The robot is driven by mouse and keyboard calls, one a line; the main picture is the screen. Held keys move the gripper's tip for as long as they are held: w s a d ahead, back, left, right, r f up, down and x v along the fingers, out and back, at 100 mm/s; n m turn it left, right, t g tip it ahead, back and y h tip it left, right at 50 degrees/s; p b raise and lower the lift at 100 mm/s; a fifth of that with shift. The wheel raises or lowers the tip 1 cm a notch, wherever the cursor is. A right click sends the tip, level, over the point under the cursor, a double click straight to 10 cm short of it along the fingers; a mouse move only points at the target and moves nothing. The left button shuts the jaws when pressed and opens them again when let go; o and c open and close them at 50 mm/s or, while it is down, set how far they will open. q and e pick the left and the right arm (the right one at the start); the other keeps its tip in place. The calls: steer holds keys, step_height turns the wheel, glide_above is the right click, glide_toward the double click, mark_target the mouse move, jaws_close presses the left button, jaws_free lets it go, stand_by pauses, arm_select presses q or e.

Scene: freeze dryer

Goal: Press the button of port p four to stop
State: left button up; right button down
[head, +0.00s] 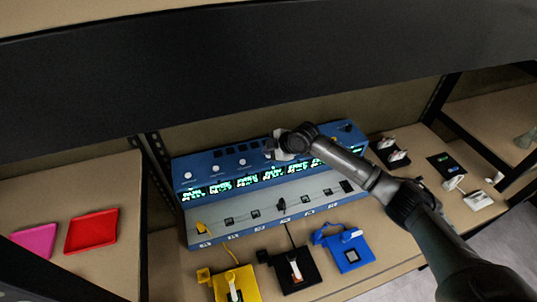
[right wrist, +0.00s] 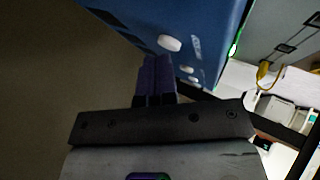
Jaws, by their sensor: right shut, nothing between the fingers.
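The blue freeze dryer (head: 240,165) stands on the bench with a row of green-lit displays (head: 247,180) and white round buttons (head: 243,162) above them. My right gripper (head: 275,149) is at the upper front of the machine, near the middle of the button row, and hides part of it. In the right wrist view its purple fingers (right wrist: 157,62) are shut and empty. Their tips are close to a white button (right wrist: 169,43); I cannot tell whether they touch. Port labels are too small to read, so I cannot tell which button is p four. My left gripper is not in view.
Yellow (head: 235,284), black (head: 294,270) and blue (head: 350,250) devices lie on the bench before the machine. Pink (head: 35,241) and red (head: 91,230) trays lie on the left shelf. A dark shelf beam (head: 250,75) crosses above.

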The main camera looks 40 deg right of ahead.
mark_target(268, 156)
steer(key=shift+f, duration=0.1)
stand_by(0.4)
steer(key=shift+r+p, duration=0.6)
steer(key=shift+p, duration=0.2)
steer(key=shift+r+p, duration=0.5)
steer(key=shift+r, duration=0.05)
step_height(268, 156, up, 5)
steer(key=p, duration=0.5)
steer(key=shift+f, duration=0.1)
